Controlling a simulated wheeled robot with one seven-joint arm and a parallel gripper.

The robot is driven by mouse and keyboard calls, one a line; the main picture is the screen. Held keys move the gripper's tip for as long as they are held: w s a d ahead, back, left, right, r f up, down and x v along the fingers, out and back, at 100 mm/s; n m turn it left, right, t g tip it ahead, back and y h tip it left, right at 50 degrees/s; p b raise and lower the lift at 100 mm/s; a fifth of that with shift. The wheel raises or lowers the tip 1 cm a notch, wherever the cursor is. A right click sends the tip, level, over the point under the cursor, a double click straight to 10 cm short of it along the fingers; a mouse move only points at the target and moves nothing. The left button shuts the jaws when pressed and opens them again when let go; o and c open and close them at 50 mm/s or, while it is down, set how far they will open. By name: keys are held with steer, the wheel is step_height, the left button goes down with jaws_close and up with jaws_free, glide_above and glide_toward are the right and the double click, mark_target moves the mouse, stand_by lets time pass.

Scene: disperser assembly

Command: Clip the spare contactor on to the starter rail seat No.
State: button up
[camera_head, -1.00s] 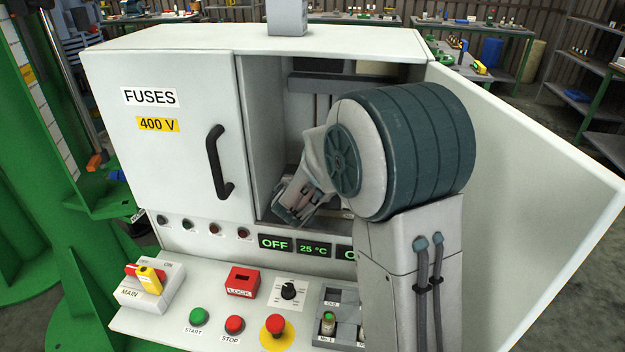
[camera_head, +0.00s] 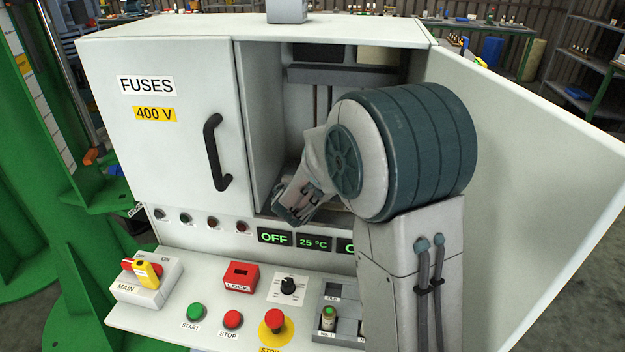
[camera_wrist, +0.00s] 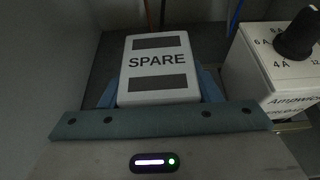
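The spare contactor is a pale block (camera_wrist: 158,90) with the word SPARE between two dark bars, in the middle of the wrist view. The blue fingers of my gripper (camera_wrist: 160,104) show on its left and right sides, close to it. Whether they press on it or stand slightly apart I cannot tell. In the head view my gripper (camera_head: 287,213) points down and left, low inside the open cabinet bay (camera_head: 270,110). The contactor is hidden there. The starter rail seat cannot be made out; my arm covers much of the bay.
A white box with a black dial (camera_wrist: 297,40), marked in amps, stands close right of the contactor. The FUSES door (camera_head: 165,150) is shut on the left; the open door (camera_head: 540,190) stands right of my arm. Below is a control panel (camera_head: 210,285) with buttons.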

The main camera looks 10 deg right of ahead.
steer(key=o, duration=0.3)
steer(key=p+v, duration=0.1)
steer(key=v, duration=1.3)
steer(key=shift+w+a, duration=0.1)
steer(key=s+d+r+m+g+h+p, duration=0.25)
steer(key=s+d+m+g, duration=0.45)
steer(key=s+d+m, duration=0.75)
steer(key=s+a+m+g+y+p, duration=0.1)
steer(key=s+a+m+y, duration=0.1)
steer(key=m, duration=0.3)
steer(key=s+a+m+g+y+p, duration=0.1)
steer(key=s+a+m+y, duration=0.1)
steer(key=a+m, duration=0.2)
steer(key=s+a+m+y+p, duration=0.1)
steer(key=s+a+m+y, duration=0.1)
steer(key=m, duration=0.5)
steer(key=shift+a+r+m+g+y+p, duration=0.35)
steer(key=shift+a+g+y, duration=0.1)
steer(key=shift+y, duration=0.1)
steer(key=shift+a+m, duration=0.3)
steer(key=shift+a, duration=0.05)
steer(key=shift+c, duration=0.3)
